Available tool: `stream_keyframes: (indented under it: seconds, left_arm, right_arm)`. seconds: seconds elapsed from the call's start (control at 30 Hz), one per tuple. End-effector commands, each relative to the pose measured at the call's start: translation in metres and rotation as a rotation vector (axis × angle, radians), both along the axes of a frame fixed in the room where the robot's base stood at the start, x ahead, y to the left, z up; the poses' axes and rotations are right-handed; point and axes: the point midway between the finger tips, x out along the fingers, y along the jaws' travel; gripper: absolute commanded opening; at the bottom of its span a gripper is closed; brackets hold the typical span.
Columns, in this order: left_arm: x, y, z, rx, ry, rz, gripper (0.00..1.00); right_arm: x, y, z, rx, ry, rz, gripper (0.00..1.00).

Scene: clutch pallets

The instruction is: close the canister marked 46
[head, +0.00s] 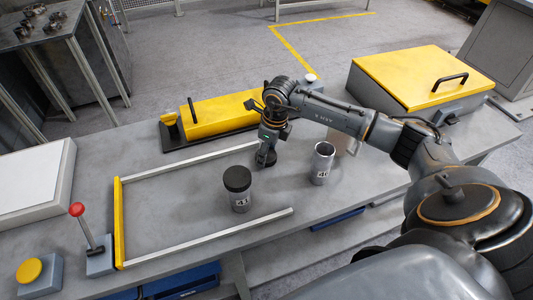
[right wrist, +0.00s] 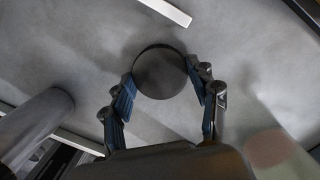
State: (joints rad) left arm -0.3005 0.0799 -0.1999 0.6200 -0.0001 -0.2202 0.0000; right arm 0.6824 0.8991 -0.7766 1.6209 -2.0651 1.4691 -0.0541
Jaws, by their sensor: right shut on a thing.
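The canister marked 46 (head: 322,165) is a silver metal cylinder standing upright on the grey bench, with its top open; its last digit is hard to read. My right gripper (head: 266,157) is left of it, pointing down. In the right wrist view its two fingers are shut on a round dark lid (right wrist: 160,72), one finger on each side. The lid is low over the bench; I cannot tell whether it touches it. Another canister, marked 41 (head: 239,199), stands nearer with a black lid on. A grey cylinder (right wrist: 35,122) shows at the left of the wrist view. My left gripper is out of view.
A frame of pale rails with a yellow bar (head: 119,222) lies on the bench. A red-knobbed lever (head: 96,250) and yellow button (head: 30,270) are at the left. A yellow box (head: 222,113) and yellow-lidded case (head: 420,75) stand behind. Bench inside the frame is mostly clear.

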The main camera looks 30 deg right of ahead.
Motion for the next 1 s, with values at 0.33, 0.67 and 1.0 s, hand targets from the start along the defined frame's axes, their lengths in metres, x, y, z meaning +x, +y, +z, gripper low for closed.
stream_keyframes:
  seconds: [0.33, 0.67, 1.0]
  left_arm:
    - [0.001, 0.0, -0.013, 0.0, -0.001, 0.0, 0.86]
    - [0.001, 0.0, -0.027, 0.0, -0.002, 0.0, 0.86]
    - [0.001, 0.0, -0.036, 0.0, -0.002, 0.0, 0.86]
  right_arm:
    - [-0.001, 0.0, 0.034, -0.002, -0.005, 0.001, 0.38]
    - [-0.065, 0.027, 0.097, -0.003, -0.003, 0.006, 0.38]
    - [-0.12, 0.049, 0.125, -0.002, -0.001, 0.003, 0.38]
